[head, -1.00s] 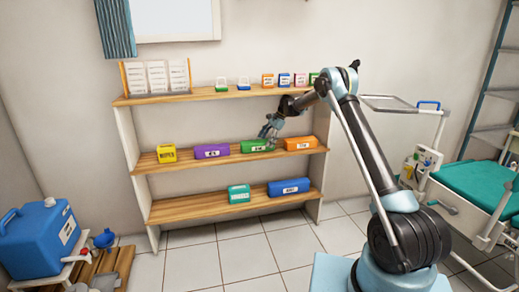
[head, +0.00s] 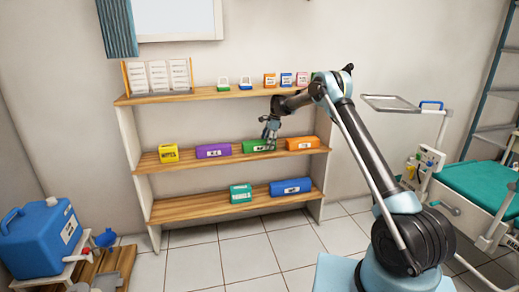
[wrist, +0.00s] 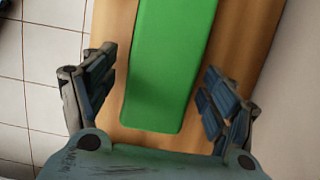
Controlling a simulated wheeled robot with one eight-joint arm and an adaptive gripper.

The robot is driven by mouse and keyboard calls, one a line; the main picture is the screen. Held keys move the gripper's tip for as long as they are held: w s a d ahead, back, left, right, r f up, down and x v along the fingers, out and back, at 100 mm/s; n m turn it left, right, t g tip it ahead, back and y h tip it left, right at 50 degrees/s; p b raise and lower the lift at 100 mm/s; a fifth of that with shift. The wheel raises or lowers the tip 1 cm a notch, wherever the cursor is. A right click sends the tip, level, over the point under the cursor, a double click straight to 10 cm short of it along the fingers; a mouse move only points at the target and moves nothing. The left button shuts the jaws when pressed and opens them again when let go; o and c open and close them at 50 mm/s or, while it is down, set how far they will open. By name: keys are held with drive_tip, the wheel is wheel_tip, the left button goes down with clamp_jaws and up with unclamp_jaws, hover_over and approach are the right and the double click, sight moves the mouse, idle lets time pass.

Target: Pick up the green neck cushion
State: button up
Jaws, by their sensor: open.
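The green neck cushion (head: 251,147) is a long green block with a white label, lying on the middle shelf between a purple block and an orange one. My gripper (head: 270,143) points down at its right part in the head view and hides some of it. In the wrist view the cushion (wrist: 170,65) runs lengthwise between the two spread fingers of my gripper (wrist: 160,85). The fingers are open, with a gap on each side of the cushion. I cannot tell how high the fingertips are above the shelf.
The purple block (head: 213,152) and the orange block (head: 302,143) stand close on either side. The middle shelf (head: 185,160) also holds a yellow box (head: 169,153). The top shelf (head: 205,92) is just above and holds several small items. Teal and blue blocks are below.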

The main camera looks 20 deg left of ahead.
sight(259, 141)
drive_tip(key=s+a, duration=0.1)
drive_tip(key=a, duration=0.1)
drive_tip(key=s+a, duration=0.1)
drive_tip(key=a, duration=0.1)
drive_tip(key=shift+s, duration=0.2)
drive_tip(key=shift+s+a+f, duration=0.15)
drive_tip(key=shift+a+f, duration=0.1)
drive_tip(key=shift+f, duration=0.35)
drive_tip(key=c, duration=1.2)
